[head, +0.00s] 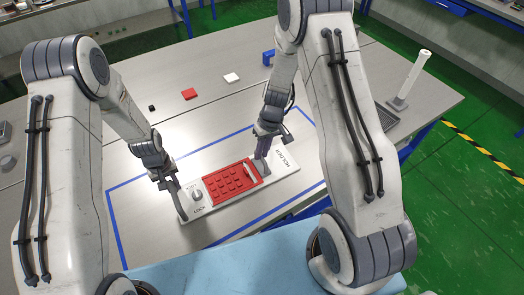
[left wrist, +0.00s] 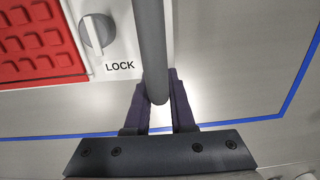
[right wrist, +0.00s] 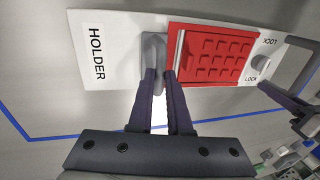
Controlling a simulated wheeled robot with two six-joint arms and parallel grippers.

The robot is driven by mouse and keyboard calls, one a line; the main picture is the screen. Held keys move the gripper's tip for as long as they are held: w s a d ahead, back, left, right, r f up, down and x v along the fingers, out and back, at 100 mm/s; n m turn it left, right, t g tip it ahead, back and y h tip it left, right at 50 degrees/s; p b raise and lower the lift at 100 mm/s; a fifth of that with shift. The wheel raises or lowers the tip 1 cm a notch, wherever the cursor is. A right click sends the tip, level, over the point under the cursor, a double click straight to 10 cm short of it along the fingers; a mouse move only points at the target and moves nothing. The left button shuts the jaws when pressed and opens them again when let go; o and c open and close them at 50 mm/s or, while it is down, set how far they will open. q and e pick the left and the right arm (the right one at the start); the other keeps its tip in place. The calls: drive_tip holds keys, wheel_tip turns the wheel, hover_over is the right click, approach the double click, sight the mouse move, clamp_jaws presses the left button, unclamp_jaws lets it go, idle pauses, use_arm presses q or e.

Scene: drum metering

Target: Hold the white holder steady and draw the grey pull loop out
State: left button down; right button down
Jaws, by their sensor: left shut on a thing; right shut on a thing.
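The white holder (head: 287,181) lies inside a blue outline on the table. It has a red panel (head: 232,180) with raised squares, a lock knob (head: 196,193) and the word HOLDER at its right end. The grey pull loop (head: 181,207) stands at its left end, beside the knob. My left gripper (left wrist: 159,108) is shut on the loop's bar (left wrist: 152,50). My right gripper (right wrist: 160,75) is shut on a grey grip block (right wrist: 153,48) between the HOLDER label and the red panel. The fingers hide part of the block.
Behind the holder lie a red piece (head: 189,94), a white piece (head: 232,77), a small black piece (head: 152,108) and a blue block (head: 268,57). A white cylinder (head: 413,72) on a grey base stands at the right. The table between these and the holder is clear.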

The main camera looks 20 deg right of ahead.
idle(0.8)
drive_tip(key=d, duration=0.2)
drive_tip(key=w+d, duration=0.1)
drive_tip(key=d, duration=0.4)
drive_tip(key=shift+w+d, duration=0.2)
drive_tip(key=shift+w, duration=0.05)
use_arm(q)
drive_tip(key=shift+a, duration=0.1)
use_arm(e)
drive_tip(key=c, duration=0.8)
unclamp_jaws()
drive_tip(key=shift+c, duration=0.2)
wheel_tip(320, 180, up, 12)
drive_tip(key=d, duration=0.2)
drive_tip(key=shift+w+d, duration=0.15)
drive_tip(key=shift+w, duration=0.1)
drive_tip(key=shift+f, duration=0.1)
